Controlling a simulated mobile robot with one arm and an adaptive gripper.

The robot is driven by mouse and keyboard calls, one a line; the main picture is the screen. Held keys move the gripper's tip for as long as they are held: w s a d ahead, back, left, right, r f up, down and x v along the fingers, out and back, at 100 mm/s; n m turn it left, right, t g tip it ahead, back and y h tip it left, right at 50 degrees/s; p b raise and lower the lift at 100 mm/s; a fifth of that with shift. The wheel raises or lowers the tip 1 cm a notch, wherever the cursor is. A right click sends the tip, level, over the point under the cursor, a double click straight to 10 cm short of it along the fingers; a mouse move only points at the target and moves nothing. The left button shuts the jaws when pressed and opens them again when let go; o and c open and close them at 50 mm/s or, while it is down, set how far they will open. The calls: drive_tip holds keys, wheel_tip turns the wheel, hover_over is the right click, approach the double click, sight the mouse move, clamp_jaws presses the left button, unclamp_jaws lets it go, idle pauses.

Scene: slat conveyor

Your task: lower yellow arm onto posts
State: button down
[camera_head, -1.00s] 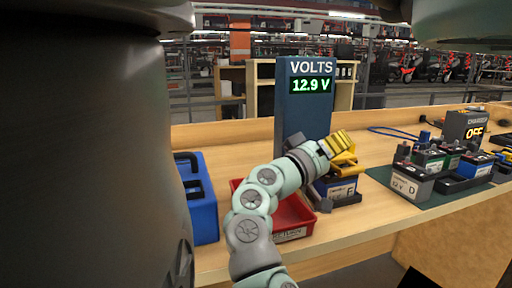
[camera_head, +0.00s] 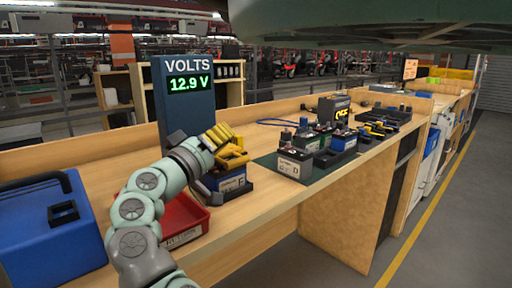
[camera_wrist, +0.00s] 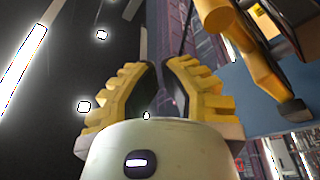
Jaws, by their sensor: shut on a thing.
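My gripper (camera_head: 219,134) has yellow ribbed fingers and sits at the tester's yellow arm (camera_head: 234,157), above a blue-and-black battery marked F (camera_head: 231,181). The fingers show in the wrist view (camera_wrist: 163,80), close together, with the yellow arm (camera_wrist: 245,45) to their upper right. The battery stands in a dark cradle in front of the blue tester column (camera_head: 188,110), whose display reads 12.9 V. Whether the arm touches the battery's posts cannot be told.
A red return tray (camera_head: 186,220) lies beside the cradle, partly behind my arm. A blue case (camera_head: 45,225) stands at left. Several batteries, including one marked D (camera_head: 294,164), stand on a green mat at right, near a charger (camera_head: 333,109). The front of the bench there is clear.

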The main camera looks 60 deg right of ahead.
wheel_tip(320, 180, up, 9)
drive_tip(key=shift+f, duration=0.15)
idle(0.7)
drive_tip(key=shift+s, duration=0.1)
